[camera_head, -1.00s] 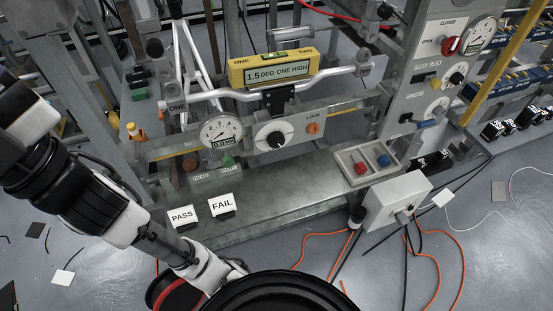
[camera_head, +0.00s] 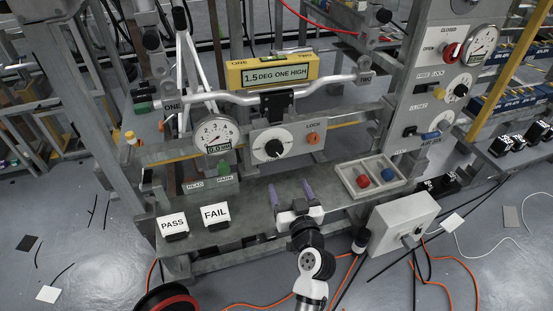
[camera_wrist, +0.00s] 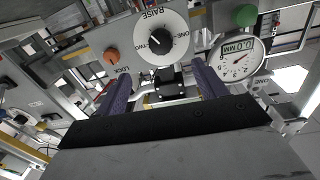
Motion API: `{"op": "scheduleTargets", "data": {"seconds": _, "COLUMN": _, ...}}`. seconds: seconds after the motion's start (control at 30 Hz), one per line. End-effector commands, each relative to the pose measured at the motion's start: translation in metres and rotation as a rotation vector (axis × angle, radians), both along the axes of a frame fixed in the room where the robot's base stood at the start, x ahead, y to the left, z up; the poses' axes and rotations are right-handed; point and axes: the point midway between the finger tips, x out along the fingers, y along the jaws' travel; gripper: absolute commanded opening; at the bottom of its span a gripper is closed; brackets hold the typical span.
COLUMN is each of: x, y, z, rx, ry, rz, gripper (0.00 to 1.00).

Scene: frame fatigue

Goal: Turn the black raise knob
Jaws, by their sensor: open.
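The black raise knob (camera_head: 273,148) sits on a round white dial on the grey panel below the handlebar. In the wrist view the knob (camera_wrist: 160,42) shows at the top, upside down, with RAISE, ONE and TWO printed around its dial. My gripper (camera_head: 290,188) is in front of and below the panel, over the bench's front part. Its two purple fingers are apart with nothing between them. In the wrist view the gripper (camera_wrist: 161,72) has its fingers either side of the dial's line, apart from the knob.
An orange LOCK knob (camera_head: 313,138) is right of the dial. A gauge (camera_head: 216,134) and a green button (camera_head: 224,169) are to the left. PASS (camera_head: 172,225) and FAIL (camera_head: 215,214) signs stand on the bench. A tray (camera_head: 347,180) with red and blue knobs lies right.

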Motion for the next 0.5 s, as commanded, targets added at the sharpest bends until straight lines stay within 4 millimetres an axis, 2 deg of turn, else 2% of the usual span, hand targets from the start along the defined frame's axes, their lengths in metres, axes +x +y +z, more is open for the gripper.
{"op": "scheduleTargets", "data": {"seconds": 0.17, "x": 0.02, "y": 0.005, "z": 0.004, "rx": 0.0, "ry": -0.001, "rz": 0.002, "gripper": 0.71}}
{"op": "scheduleTargets", "data": {"seconds": 0.5, "x": 0.09, "y": 0.024, "z": 0.005, "rx": -0.001, "ry": -0.001, "rz": 0.002, "gripper": 0.71}}
